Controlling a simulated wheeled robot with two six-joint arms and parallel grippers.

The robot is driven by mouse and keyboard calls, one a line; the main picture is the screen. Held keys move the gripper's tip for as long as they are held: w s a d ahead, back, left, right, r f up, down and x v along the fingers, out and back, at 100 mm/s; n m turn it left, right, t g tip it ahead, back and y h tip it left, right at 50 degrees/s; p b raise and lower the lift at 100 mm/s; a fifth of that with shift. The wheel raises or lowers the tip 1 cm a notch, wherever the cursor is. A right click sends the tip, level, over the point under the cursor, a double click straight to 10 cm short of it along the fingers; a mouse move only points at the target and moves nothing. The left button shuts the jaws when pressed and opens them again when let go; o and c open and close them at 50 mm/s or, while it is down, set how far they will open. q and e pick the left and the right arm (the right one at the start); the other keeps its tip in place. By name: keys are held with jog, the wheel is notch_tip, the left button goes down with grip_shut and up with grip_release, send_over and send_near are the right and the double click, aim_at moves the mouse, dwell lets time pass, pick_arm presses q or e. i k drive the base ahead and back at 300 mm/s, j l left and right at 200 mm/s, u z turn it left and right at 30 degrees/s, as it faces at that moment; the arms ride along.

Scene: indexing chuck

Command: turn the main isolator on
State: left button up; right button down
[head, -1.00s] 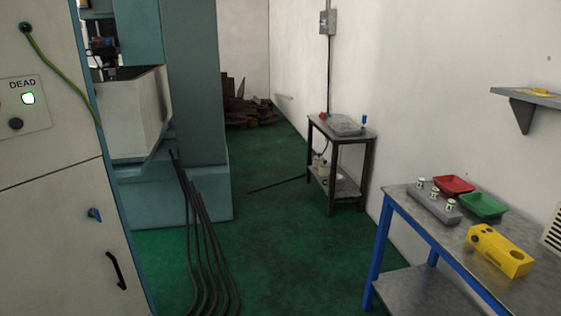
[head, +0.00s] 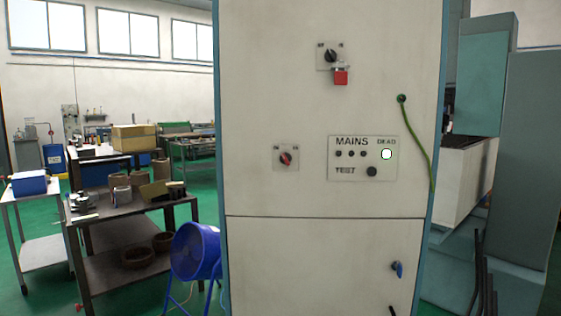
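A tall pale electrical cabinet (head: 270,90) fills the middle of the head view. High on its door is a rotary switch (head: 331,55) with a black knob on a grey plate. A red padlock-like block (head: 341,77) hangs directly below that knob. Lower left is a second rotary switch (head: 286,158) with a red knob. The plate lettering is too small to read, so I cannot tell which is the main isolator. A MAINS panel (head: 350,172) has three dark lamps, a black TEST button (head: 371,171) and a lit DEAD lamp (head: 386,154). Neither gripper is in view.
A blue door handle (head: 397,269) is on the lower door. A green cable (head: 420,138) runs down the cabinet's right side. A blue fan (head: 195,250) and a dark bench with boxes stand at left. A teal machine (head: 520,180) stands at right.

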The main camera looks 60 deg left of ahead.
aim_at(285, 158)
jog(key=u, duration=1.8)
jog(key=i+l, duration=0.1)
jog(key=l, duration=0.4)
jog(key=i+l+u, duration=0.1)
jog(key=l, duration=0.45)
